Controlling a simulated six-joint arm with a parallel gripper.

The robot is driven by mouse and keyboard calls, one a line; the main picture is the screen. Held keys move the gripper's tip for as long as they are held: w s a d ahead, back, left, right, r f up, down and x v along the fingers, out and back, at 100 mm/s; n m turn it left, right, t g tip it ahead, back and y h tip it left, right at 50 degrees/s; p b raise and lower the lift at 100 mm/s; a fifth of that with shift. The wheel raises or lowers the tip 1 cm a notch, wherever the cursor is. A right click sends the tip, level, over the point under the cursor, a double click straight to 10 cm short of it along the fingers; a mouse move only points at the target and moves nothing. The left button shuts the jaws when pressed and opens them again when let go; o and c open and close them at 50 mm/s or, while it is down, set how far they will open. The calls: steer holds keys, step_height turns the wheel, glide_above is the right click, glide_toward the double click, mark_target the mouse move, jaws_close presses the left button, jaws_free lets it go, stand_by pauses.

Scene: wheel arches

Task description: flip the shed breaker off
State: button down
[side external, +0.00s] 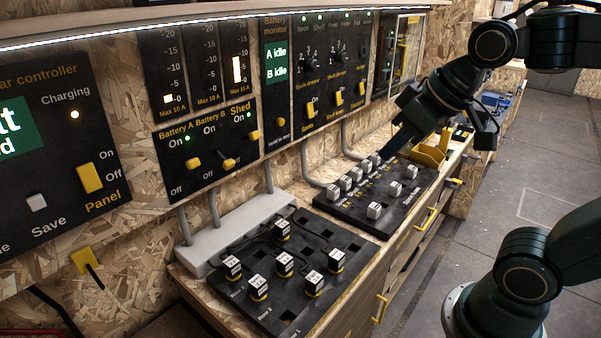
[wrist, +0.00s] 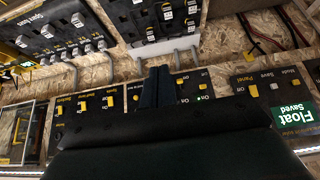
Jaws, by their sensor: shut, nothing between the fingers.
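The shed breaker (side external: 254,135) is the rightmost yellow toggle on the black breaker panel (side external: 168,185), under the Shed label. A small green light shows above it, but its lever position is hard to tell. Battery A (side external: 193,163) and Battery B (side external: 228,163) toggles sit to its left. My gripper (side external: 383,153) is shut and empty, over the board of white-capped knobs, to the right of the breaker and apart from it. In the upside-down wrist view, the gripper's dark fingers (wrist: 160,82) partly cover the panel area, and I cannot tell the shed toggle there.
A board with several labelled plugs (side external: 325,240) lies on the bench below the panel. A smaller board with white-capped knobs (side external: 373,211) lies behind it. A yellow holder (side external: 430,150) stands near the gripper. The space before the breaker panel looks clear.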

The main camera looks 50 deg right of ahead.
steer(key=w+d+r+t, duration=0.1)
steer(key=w+d+t, duration=0.1)
steer(key=w, duration=1.4)
steer(key=w+d+r+t, duration=0.1)
steer(key=w+d, duration=0.2)
steer(key=w, duration=1.3)
steer(key=shift+w+d+t, duration=0.25)
steer(key=shift+d+t, duration=0.1)
steer(key=shift+t, duration=0.05)
steer(key=shift+w+f, duration=0.1)
steer(key=shift+w, duration=0.05)
glide_above(258, 138)
steer(key=f, duration=0.5)
steer(key=shift+w+f, duration=0.2)
steer(key=shift+w, duration=0.2)
steer(key=shift+w+f, duration=0.4)
steer(key=shift+f, duration=0.15)
steer(key=shift+s+f, duration=0.4)
steer(key=shift+f, duration=0.4)
steer(key=shift+s+f, duration=0.4)
steer(key=shift+f, duration=0.4)
